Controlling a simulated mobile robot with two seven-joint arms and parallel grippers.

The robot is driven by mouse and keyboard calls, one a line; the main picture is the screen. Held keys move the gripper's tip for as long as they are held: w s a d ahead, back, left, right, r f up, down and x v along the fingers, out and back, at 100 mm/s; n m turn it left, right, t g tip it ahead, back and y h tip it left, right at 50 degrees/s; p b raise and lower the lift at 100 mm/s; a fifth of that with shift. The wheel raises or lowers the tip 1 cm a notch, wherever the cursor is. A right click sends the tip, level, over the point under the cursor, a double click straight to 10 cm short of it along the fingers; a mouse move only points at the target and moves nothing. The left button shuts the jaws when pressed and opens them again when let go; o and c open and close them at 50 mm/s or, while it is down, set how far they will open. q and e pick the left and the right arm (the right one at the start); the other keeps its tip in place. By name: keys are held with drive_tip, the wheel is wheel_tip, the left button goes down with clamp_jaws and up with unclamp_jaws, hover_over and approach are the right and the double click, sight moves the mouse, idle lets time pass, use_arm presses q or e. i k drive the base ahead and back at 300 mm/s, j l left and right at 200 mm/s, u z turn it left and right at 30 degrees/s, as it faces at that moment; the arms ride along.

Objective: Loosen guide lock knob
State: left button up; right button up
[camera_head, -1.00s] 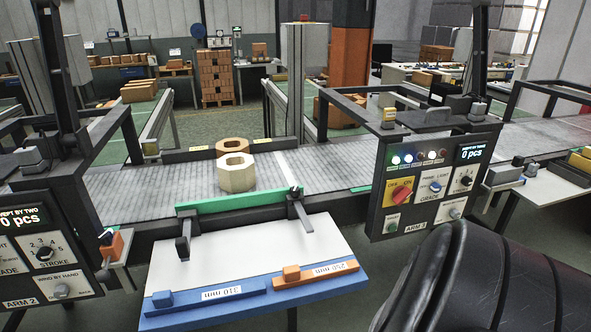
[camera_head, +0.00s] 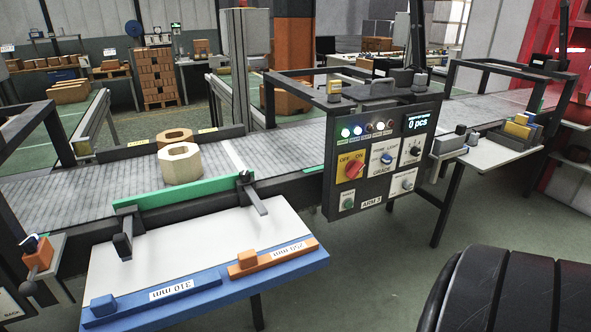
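A green guide bar (camera_head: 185,190) runs along the near edge of the grey roller conveyor (camera_head: 290,141). Two dark clamp-like brackets hold it: a right bracket (camera_head: 252,194) with a small dark knob-like top and a left bracket (camera_head: 123,236). I cannot tell for certain which part is the guide lock knob. A pale hexagonal brick with a hole (camera_head: 180,167) sits on the conveyor behind the bar, with a browner brick (camera_head: 176,136) just behind it. Neither of my grippers is in view.
A white and blue table (camera_head: 190,250) carries a blue 310 mm gauge (camera_head: 150,299) and an orange 250 mm gauge (camera_head: 272,258). A side shelf (camera_head: 490,152) holds coloured blocks. Open floor lies before the panel.

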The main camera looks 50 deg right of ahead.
sight(245, 175)
drive_tip(key=i+l+z, duration=0.15)
drive_tip(key=z, duration=0.25)
drive_tip(key=i+l+z, duration=0.1)
drive_tip(key=z, duration=0.35)
drive_tip(key=i+z, duration=0.25)
drive_tip(key=z, duration=0.15)
drive_tip(key=i, duration=0.75)
drive_tip(key=k+z, duration=0.2)
drive_tip(key=z, duration=0.15)
